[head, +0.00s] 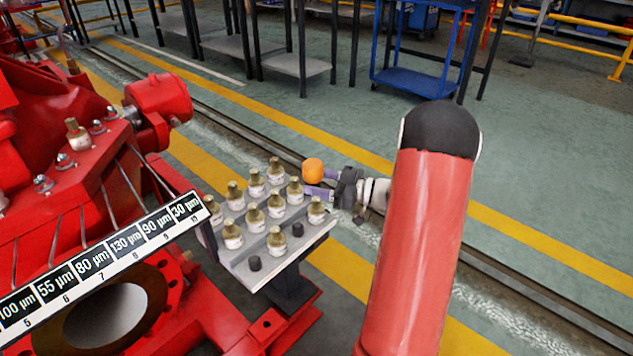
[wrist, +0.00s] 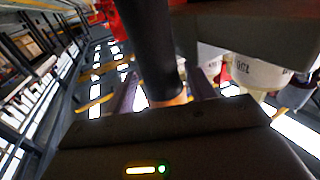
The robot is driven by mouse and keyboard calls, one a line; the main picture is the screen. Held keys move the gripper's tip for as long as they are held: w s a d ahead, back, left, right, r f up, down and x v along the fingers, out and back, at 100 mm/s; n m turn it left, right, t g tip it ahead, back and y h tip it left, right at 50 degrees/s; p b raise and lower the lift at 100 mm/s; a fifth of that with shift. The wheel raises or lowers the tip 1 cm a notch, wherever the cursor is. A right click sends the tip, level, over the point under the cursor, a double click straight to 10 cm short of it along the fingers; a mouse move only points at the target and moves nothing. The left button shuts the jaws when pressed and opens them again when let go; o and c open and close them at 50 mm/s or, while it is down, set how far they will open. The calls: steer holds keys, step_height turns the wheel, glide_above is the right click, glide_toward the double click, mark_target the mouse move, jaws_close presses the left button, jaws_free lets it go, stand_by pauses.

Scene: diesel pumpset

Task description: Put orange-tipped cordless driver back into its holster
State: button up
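The orange-tipped driver shows in the head view as a rounded orange end (head: 313,170), just behind the tray of bottles. In the wrist view its dark round body (wrist: 150,45) runs up from an orange end (wrist: 175,100), between my two purple fingers. My gripper (head: 317,183) reaches in from the right with one finger on each side of the driver. A thin bright gap shows beside the left finger in the wrist view, so I cannot tell whether the fingers press on the driver. I cannot make out the holster.
A grey stepped tray (head: 322,231) with several brass-capped bottles (head: 276,240) stands close to my fingers. The red pumpset (head: 60,130) and a micron-label strip (head: 105,255) fill the left. A blue cart (head: 415,82) and grey tables stand behind. Open floor lies beyond the tray.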

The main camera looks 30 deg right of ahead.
steer(key=shift+s+a+f, duration=0.1)
steer(key=v, duration=0.7)
steer(key=shift+s+d+p, duration=0.2)
steer(key=shift+d+p, duration=0.1)
steer(key=shift+d, duration=0.1)
